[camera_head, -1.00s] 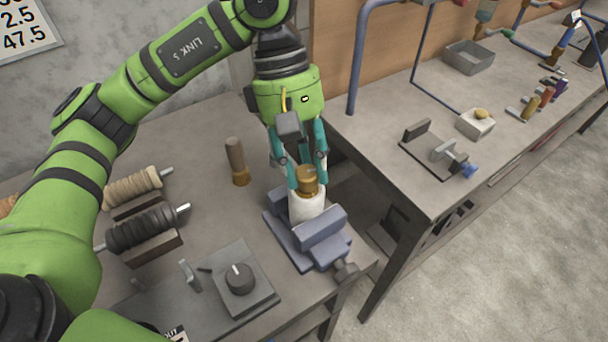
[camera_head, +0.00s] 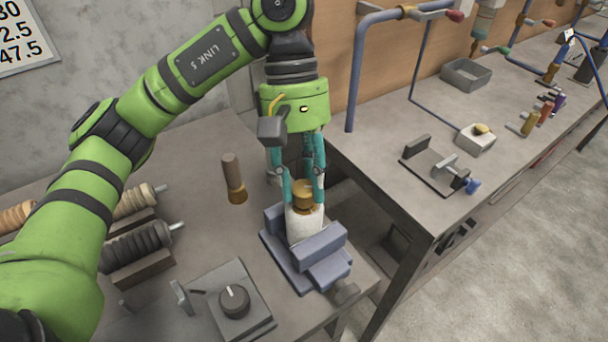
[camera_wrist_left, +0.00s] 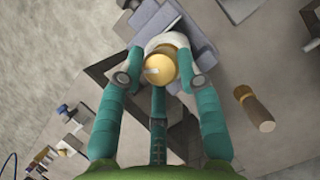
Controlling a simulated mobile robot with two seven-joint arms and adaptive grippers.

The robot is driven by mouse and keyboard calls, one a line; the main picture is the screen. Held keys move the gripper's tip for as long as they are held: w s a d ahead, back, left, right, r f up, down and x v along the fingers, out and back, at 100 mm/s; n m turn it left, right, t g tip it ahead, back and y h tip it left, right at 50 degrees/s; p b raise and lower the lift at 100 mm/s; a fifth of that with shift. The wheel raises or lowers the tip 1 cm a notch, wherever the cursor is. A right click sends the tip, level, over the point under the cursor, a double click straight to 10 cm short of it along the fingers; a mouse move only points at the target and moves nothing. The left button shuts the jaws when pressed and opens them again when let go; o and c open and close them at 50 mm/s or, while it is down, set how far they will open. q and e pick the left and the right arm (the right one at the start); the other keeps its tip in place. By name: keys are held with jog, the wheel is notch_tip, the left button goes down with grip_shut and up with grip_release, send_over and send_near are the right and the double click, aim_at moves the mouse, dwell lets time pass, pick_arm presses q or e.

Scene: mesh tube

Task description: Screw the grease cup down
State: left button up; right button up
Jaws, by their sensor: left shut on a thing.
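The brass grease cup (camera_head: 303,190) stands upright on top of a white cylindrical body (camera_head: 304,224), which sits in a blue-grey vise (camera_head: 318,243). My left gripper (camera_head: 304,196) points down from above and is shut on the grease cup, with its teal fingers on either side. In the left wrist view the cup's round yellow top (camera_wrist_left: 160,70) shows between the fingertips (camera_wrist_left: 160,78), with a small pale mark on it. The cup's lower part and any thread are hidden. My right gripper is not in view.
A dial box (camera_head: 235,300) lies in front, and spools (camera_head: 136,238) lie at left. A second bench (camera_head: 390,120) with a grey tray (camera_head: 466,73) stands at right, across a gap.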

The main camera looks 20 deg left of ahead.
pick_arm(q)
jog(key=o, duration=1.1)
jog(key=shift+s+f, duration=0.1)
jog(key=v, duration=1.2)
jog(key=shift+d, duration=0.1)
